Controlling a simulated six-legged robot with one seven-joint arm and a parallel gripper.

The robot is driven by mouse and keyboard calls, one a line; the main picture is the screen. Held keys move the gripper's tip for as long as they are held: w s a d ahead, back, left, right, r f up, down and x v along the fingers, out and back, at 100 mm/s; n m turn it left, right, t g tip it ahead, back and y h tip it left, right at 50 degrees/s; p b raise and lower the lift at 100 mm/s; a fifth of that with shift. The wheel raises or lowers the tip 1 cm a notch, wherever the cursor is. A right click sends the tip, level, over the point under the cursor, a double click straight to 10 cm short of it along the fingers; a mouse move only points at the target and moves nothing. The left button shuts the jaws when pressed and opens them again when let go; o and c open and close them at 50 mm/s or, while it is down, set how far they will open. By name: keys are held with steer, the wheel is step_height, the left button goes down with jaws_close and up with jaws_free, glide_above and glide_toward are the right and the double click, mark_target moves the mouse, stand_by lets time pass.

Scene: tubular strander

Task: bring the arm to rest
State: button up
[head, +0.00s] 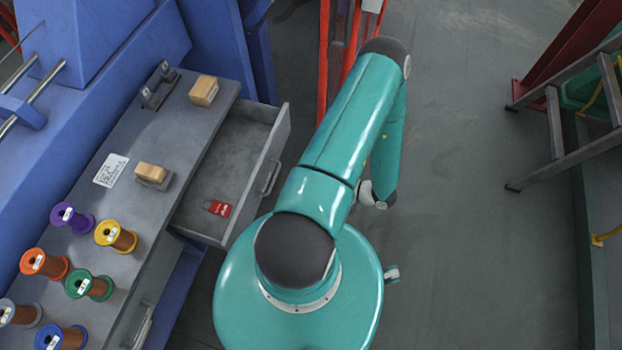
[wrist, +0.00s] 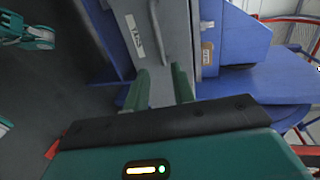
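My teal arm (head: 345,120) rises from my round body, reaches up and away, then bends back down at a dark elbow. Its lower part hangs beside the upper link, clear of the bench and the open drawer. My gripper is hidden or too unclear to make out in the head view. In the wrist view my gripper (wrist: 160,82) shows two green fingers standing apart with a gap between them. Nothing is held between them. Beyond the fingers is a grey panel with a handle and a white label, apparently some distance off.
Left, a grey bench (head: 125,215) carries several coloured spools and two wooden blocks. Its drawer (head: 275,150) stands open with a red tag (head: 219,208) inside. Red posts (head: 324,60) stand behind my arm. A ladder (head: 555,120) is at right. Floor between (head: 470,230) is clear.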

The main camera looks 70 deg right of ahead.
stand_by(0.4)
steer(key=w+a+r+n+g+y, duration=0.3)
steer(key=w+r+n+g+y, duration=0.2)
steer(key=w+r, duration=0.5)
steer(key=w+a+r+n+g+y, duration=0.3)
steer(key=w+r+n+g+y, duration=0.2)
steer(key=w+r, duration=0.55)
steer(key=a+r+n+h, duration=0.7)
steer(key=a+r+h, duration=0.3)
steer(key=a+r, duration=1.2)
step_height(320, 180, up, 4)
steer(key=shift+w+a+r+n+h, duration=0.2)
steer(key=shift+a+n+h, duration=0.1)
steer(key=shift+a, duration=0.05)
steer(key=shift+d, duration=0.2)
